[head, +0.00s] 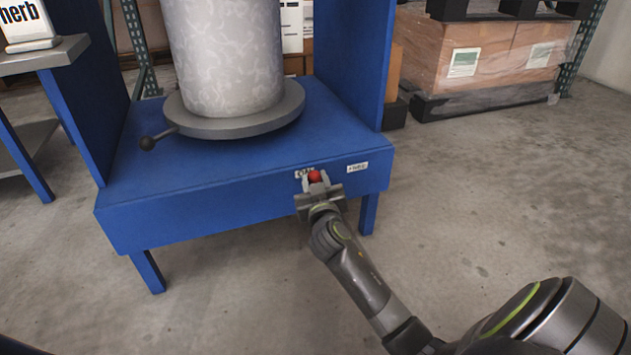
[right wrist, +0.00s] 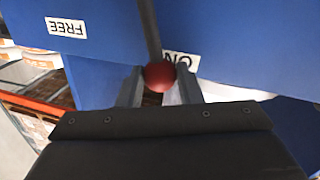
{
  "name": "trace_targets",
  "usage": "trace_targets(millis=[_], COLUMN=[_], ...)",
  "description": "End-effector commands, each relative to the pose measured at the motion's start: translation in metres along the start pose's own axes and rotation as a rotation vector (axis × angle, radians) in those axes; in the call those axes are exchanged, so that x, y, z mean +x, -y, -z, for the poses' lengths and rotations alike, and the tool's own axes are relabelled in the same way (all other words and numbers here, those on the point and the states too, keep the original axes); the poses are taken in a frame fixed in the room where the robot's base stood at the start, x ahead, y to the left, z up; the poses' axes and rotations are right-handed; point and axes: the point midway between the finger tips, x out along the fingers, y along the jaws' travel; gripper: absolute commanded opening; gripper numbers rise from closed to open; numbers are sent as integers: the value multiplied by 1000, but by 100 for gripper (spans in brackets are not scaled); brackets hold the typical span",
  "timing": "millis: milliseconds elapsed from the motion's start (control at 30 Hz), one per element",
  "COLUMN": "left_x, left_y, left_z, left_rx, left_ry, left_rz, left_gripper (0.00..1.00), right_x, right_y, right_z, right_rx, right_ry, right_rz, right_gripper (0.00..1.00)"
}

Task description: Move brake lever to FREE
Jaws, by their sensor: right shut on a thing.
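The brake lever's red knob (head: 315,176) is at the front face of the blue stand (head: 230,205), beside the ON label (head: 300,174). The FREE label (head: 357,168) is to the right of it. My right gripper (head: 316,182) is shut on the red knob, one finger on each side. In the right wrist view the lever's dark rod (right wrist: 149,32) runs up from the knob (right wrist: 159,77), with the ON label (right wrist: 180,62) just behind it, partly hidden. That view shows the FREE label (right wrist: 66,27) inverted at the upper left. My left gripper is out of view.
A round grey turntable (head: 240,127) on the stand carries a pale drum (head: 226,55). A handle with a black ball (head: 147,143) sticks out left of it. Wrapped boxes (head: 485,55) stand on a pallet at the back right. The floor right of the stand is clear.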

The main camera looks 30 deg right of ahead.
Motion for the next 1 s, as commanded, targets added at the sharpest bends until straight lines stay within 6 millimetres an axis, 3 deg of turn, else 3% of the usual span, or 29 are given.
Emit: trace_targets(millis=[367,1000], left_x=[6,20], left_y=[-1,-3], left_z=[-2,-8], left_rx=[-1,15], left_ry=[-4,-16], left_rz=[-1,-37], left_gripper=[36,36], right_x=[2,14], right_y=[-11,-69], right_z=[3,-12], right_rx=[98,652], right_ry=[18,127], right_rz=[3,22], right_gripper=[0,0])
